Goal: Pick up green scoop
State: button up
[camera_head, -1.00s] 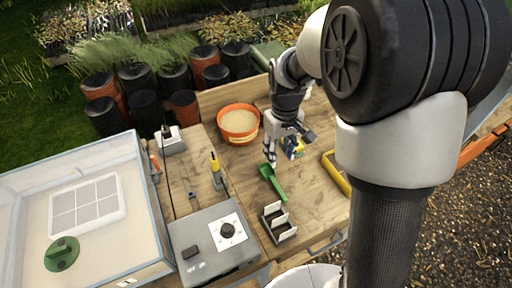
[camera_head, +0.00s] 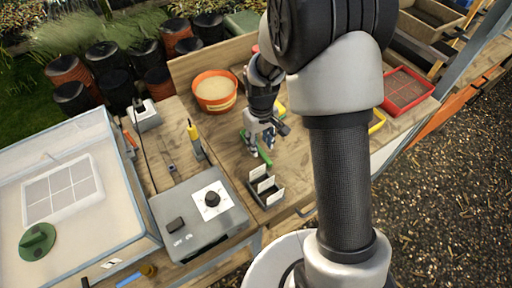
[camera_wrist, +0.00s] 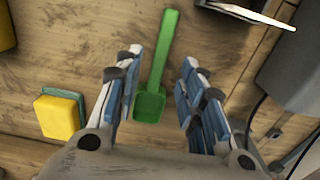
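The green scoop (camera_wrist: 160,70) lies on the wooden bench. In the wrist view its handle points up and its bowl is at the lower end. My gripper (camera_wrist: 158,75) is open, with one finger on each side of the scoop and a gap to both. In the head view my gripper (camera_head: 258,150) is low over the bench, and only part of the scoop (camera_head: 264,156) shows behind its fingers. I cannot tell the exact height of the fingertips above the bench.
A yellow-and-green sponge (camera_wrist: 58,115) lies left of my gripper in the wrist view. A dark rack with white cards (camera_head: 265,190) stands close in front. An orange bowl (camera_head: 214,92) and a grey control box (camera_head: 198,215) are nearby. A red tray (camera_head: 408,90) is right.

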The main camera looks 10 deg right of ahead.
aim_at(260, 149)
notch_tip(260, 149, down, 4)
jog(key=shift+w+r+b, duration=0.1)
jog(key=shift+r+b, duration=0.05)
jog(key=shift+b, duration=0.45)
jog(key=shift+r, duration=0.1)
jog(key=shift+c, duration=0.4)
grip_shut()
